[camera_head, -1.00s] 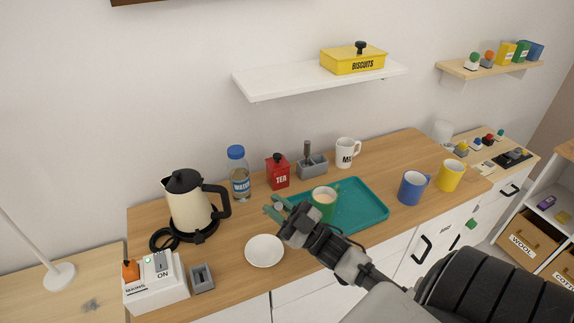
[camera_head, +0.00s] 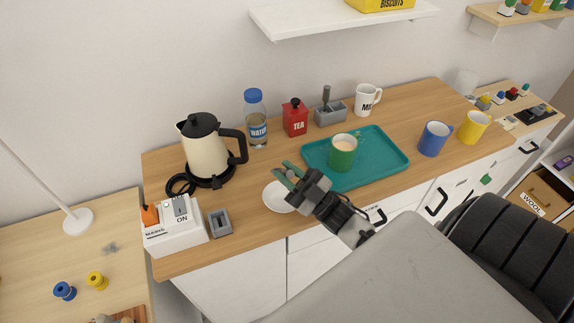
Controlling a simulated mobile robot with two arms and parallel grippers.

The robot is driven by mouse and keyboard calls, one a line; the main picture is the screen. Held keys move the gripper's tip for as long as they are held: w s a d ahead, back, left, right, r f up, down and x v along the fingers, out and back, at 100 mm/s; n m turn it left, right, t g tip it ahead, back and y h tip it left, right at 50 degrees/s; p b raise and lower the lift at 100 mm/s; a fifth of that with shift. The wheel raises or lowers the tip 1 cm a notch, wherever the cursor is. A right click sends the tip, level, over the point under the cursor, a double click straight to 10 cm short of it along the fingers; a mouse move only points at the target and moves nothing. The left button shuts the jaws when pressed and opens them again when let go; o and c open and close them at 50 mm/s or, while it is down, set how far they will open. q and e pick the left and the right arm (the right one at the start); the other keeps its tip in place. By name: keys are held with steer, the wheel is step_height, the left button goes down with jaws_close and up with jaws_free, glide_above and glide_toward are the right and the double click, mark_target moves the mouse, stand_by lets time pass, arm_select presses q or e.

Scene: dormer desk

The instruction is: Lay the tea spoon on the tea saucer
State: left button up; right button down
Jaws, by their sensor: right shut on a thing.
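The white tea saucer (camera_head: 275,200) lies on the wooden counter, left of the teal tray. My right gripper (camera_head: 287,174) reaches in from the lower right, its green fingers over the saucer's back right part. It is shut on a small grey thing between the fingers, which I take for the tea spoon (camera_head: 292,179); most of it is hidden. The gripper covers the right part of the saucer. I cannot tell how high the spoon is above it. My left gripper is not in view.
A green mug (camera_head: 343,155) stands on the teal tray (camera_head: 380,165). The kettle (camera_head: 203,150), water bottle (camera_head: 256,120), red tea tin (camera_head: 295,118) and grey holder (camera_head: 331,114) stand behind. A grey block (camera_head: 220,222) and switch box (camera_head: 176,230) are left of the saucer.

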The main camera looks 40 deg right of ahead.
steer(key=shift+f, duration=0.1)
jaws_free()
stand_by(0.7)
stand_by(0.3)
steer(key=shift+s+a+r+p, duration=0.1)
steer(key=shift+s+r+p, duration=0.25)
steer(key=shift+r+p, duration=0.4)
steer(key=s+a+r+p, duration=0.1)
steer(key=s+r+p, duration=0.4)
steer(key=r+p, duration=0.3)
steer(key=shift+s+a+p, duration=0.15)
steer(key=shift+s+p, duration=0.15)
stand_by(0.3)
steer(key=shift+w+f, duration=0.1)
stand_by(0.9)
